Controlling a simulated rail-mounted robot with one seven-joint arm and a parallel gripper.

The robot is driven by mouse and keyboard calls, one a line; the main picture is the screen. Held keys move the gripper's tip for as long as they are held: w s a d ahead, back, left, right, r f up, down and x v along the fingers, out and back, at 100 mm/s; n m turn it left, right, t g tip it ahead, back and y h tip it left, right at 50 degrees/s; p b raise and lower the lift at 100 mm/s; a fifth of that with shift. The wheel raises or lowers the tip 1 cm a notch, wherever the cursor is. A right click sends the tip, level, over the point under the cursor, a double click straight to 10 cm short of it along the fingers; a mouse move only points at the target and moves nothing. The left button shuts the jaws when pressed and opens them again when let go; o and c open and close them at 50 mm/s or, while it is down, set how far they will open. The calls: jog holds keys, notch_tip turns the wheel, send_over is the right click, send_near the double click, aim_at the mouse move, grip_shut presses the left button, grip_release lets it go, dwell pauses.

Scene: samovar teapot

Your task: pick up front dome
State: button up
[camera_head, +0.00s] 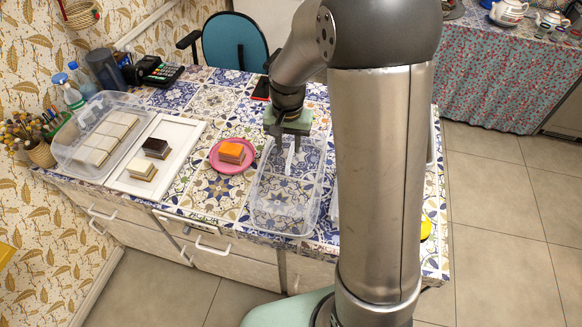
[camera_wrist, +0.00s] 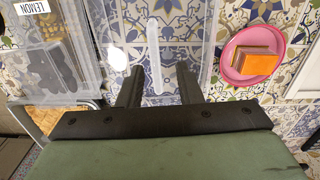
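A clear plastic dome (camera_head: 262,205), a see-through rectangular cover, lies on the tiled counter in the head view, right of the pink plate. A pale bar-shaped handle (camera_wrist: 153,45) runs along its top in the wrist view. My gripper (camera_head: 287,146) is pointed down over the far part of this dome. In the wrist view my gripper (camera_wrist: 159,68) is open, with one dark finger on each side of the handle line. I cannot tell whether the fingers are level with the handle or above it. My arm hides part of the counter to the right.
A pink plate (camera_head: 215,160) with an orange-topped cake (camera_head: 231,152) stands left of the dome. Further left are a white tray (camera_head: 180,140) with two cakes and a clear box (camera_head: 72,155) of pale cakes. A label and dark pieces (camera_wrist: 50,70) show at left in the wrist view.

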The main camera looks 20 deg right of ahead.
aim_at(291, 152)
jog(key=f, duration=0.1)
jog(key=f+p, duration=0.1)
jog(key=f, duration=0.3)
jog(key=shift+w+d, duration=0.15)
jog(key=shift+d, duration=0.25)
grip_shut()
